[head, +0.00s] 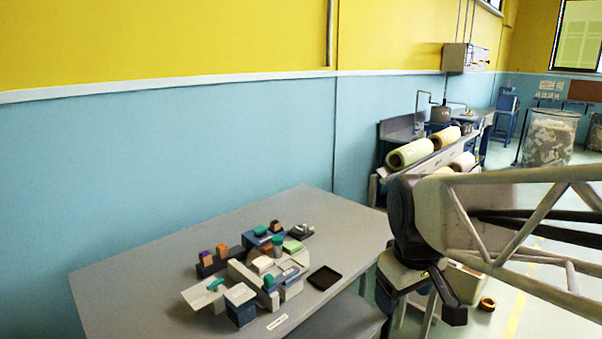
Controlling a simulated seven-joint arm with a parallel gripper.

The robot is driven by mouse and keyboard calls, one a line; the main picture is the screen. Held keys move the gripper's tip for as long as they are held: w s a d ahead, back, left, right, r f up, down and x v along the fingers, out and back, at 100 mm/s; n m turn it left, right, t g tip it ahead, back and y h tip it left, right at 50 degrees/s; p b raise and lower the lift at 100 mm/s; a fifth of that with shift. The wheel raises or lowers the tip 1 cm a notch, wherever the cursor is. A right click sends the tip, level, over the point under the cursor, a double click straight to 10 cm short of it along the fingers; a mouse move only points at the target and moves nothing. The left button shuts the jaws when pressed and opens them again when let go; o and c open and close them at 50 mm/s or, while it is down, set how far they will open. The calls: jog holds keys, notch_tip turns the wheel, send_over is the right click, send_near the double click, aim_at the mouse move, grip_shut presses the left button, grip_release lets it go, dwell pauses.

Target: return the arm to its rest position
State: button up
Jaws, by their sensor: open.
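My arm comes in from the right edge of the head view. My gripper (421,308) hangs at its end, pointing down, to the right of the grey table (130,279). Its dark fingers look spread apart, and I see nothing held between them. It appears clear of the things on the table, though its exact distance from the table's right edge is hard to tell.
A cluster of small blocks and a pale device (243,272) stands mid-table, with a black tray (324,278) at its right. The table's left part is bare. Behind my arm, a bench holds paper rolls (409,153). A bin (549,137) stands far right.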

jog(key=s+d+f+m, duration=0.1)
jog(key=s+f+m, duration=0.3)
jog(key=s, duration=0.5)
jog(key=shift+s+d+m, duration=0.25)
jog(key=shift+m, duration=0.25)
